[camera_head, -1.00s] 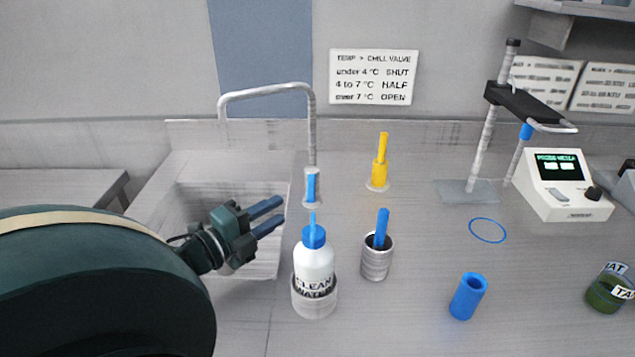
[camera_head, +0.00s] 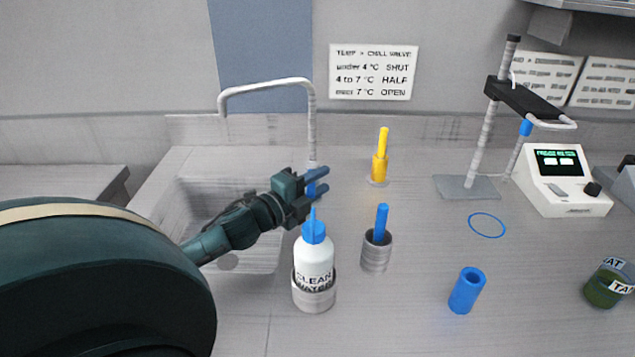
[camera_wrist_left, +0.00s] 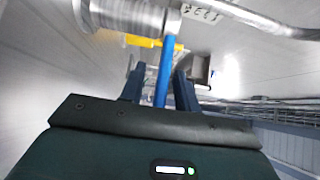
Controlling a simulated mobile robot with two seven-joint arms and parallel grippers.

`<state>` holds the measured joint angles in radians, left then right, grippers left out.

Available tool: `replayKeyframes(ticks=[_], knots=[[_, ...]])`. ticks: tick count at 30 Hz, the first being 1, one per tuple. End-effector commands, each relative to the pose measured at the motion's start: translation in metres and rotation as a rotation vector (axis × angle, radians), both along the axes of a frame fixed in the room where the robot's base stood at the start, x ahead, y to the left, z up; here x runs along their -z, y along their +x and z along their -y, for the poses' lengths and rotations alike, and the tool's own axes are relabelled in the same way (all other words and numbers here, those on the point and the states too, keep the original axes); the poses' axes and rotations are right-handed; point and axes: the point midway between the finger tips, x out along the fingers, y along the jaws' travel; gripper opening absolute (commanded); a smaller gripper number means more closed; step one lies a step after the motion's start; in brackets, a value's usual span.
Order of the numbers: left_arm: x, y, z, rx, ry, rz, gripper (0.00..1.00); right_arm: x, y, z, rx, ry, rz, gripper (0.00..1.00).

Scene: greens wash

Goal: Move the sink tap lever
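The sink tap is a grey gooseneck spout (camera_head: 312,130) at the back right corner of the sink (camera_head: 200,200). Its blue lever (camera_head: 311,188) is partly hidden by my left gripper (camera_head: 322,181) in the head view. In the left wrist view the blue lever (camera_wrist_left: 165,65) stands between the two dark fingers of my left gripper (camera_wrist_left: 160,88). The fingers are open, with a gap visible on each side of the lever. My right gripper is not in view.
A white water bottle (camera_head: 315,262) in a holder stands just in front of the gripper. A cup with a blue stick (camera_head: 377,250) and a yellow valve lever (camera_head: 380,160) are to the right. A blue tube (camera_head: 467,290) and stand (camera_head: 487,120) are farther right.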

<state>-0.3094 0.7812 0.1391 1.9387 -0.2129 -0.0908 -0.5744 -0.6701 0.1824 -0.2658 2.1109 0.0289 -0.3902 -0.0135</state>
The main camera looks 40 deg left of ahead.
Motion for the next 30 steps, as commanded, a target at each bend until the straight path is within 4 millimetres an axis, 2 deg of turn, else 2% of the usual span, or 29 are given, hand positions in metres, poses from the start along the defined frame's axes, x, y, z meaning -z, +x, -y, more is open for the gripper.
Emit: replayKeyframes(ticks=[6, 18, 30], knots=[[0.0002, 0.0001, -0.0001, 0.000, 0.000, 0.000, 0.32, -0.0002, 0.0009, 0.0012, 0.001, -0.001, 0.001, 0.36], [0.0002, -0.0002, -0.0001, 0.000, 0.000, 0.000, 0.00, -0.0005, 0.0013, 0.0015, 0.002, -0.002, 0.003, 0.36], [0.0004, -0.0002, 0.0000, 0.000, -0.001, 0.000, 0.00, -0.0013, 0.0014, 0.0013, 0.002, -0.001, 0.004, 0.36]])
